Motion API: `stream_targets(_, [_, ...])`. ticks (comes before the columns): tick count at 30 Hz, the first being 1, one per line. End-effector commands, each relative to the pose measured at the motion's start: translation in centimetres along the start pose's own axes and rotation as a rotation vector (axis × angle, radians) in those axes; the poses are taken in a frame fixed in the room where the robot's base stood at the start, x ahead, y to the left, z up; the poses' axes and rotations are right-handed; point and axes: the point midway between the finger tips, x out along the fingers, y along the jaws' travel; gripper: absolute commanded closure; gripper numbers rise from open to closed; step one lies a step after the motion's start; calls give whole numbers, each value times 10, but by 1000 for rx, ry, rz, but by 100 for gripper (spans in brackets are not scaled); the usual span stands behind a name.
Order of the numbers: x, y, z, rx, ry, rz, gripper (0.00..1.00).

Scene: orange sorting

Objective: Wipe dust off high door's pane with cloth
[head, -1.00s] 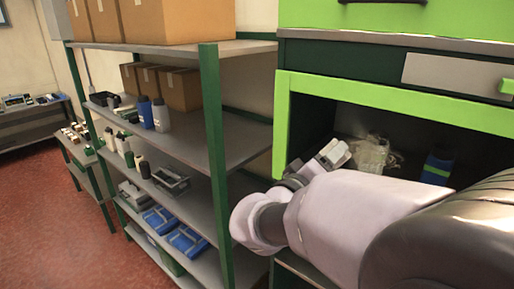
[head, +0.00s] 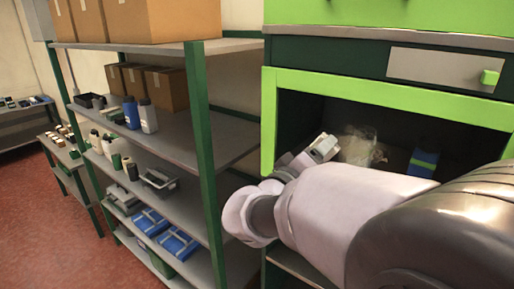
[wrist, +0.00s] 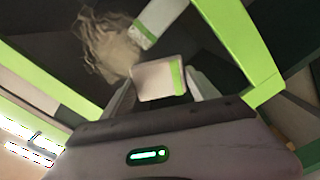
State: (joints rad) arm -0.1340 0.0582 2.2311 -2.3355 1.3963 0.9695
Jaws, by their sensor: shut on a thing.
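A door with a bright green frame (head: 390,98) and a dark middle fills the right of the head view; its frame also shows in the wrist view (wrist: 240,50). A pale brownish, ragged dust patch (head: 360,146) shows within the frame, and at the upper left of the wrist view (wrist: 108,42). My gripper (wrist: 160,95) is shut on a pale, block-like thing with a green edge, apparently the folded cloth (wrist: 155,80). In the head view the cloth (head: 323,147) is just left of the dust. I cannot tell whether it touches the pane.
A blue-and-green thing (head: 422,163) shows right of the dust. A grey drawer front with a green knob (head: 489,77) is above the frame. A shelf rack with a green post (head: 205,150), boxes and bottles stands close left. Red floor (head: 60,220) is open farther left.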

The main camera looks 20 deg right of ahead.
Motion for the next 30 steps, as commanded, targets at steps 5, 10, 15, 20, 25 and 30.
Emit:
stream_targets(5, [4, 0, 1, 0, -1, 0, 64])
stream_targets(10, [7, 0, 1, 0, 0, 0, 64])
stream_targets(15, [8, 1, 4, 2, 0, 1, 64])
stream_targets(20, [8, 9, 22, 3, 0, 2, 64])
stream_targets(25, [8, 18, 31, 2, 0, 1, 64])
stream_targets(30, [9, 24, 43, 2, -1, 3, 64])
